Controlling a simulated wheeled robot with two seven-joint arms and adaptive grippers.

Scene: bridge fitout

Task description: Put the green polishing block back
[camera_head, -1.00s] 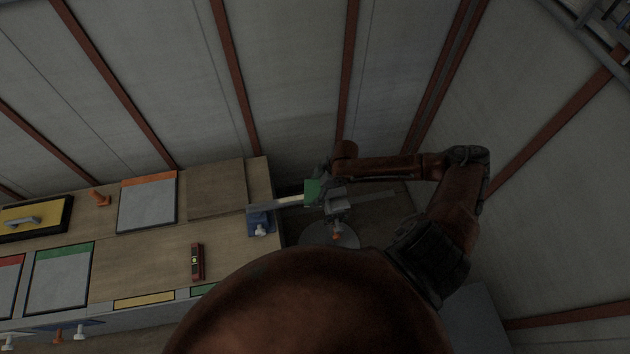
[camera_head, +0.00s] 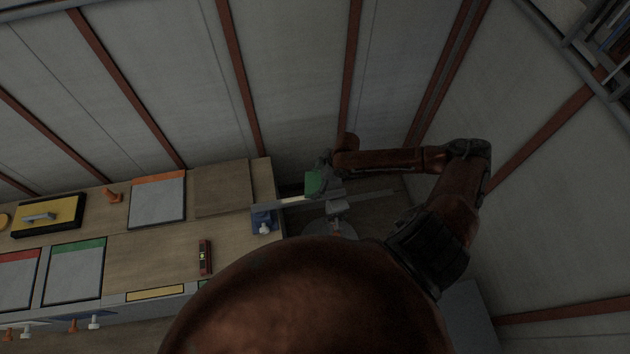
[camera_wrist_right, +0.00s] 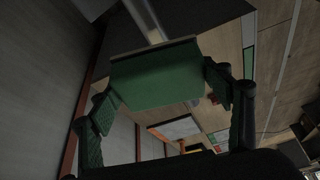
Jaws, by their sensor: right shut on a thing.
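The green polishing block (camera_head: 313,183) is held in my right gripper (camera_head: 322,173), just off the right end of the workbench. In the right wrist view the block (camera_wrist_right: 158,80) fills the space between the two fingers of the gripper (camera_wrist_right: 160,92), which are shut on its sides. In the head view the block appears just behind a long pale metal bar (camera_head: 294,201). The bar also shows beyond the block in the wrist view (camera_wrist_right: 145,20); I cannot tell if they touch. My left gripper is not in view.
The workbench (camera_head: 150,245) carries a blue clamp (camera_head: 262,221) at its right end, a red level-like tool (camera_head: 204,257), an orange-edged panel (camera_head: 157,203), a green-edged panel (camera_head: 75,272) and a yellow tray (camera_head: 70,214). A grey round stand (camera_head: 345,229) is below the bar. A ribbed wall rises behind.

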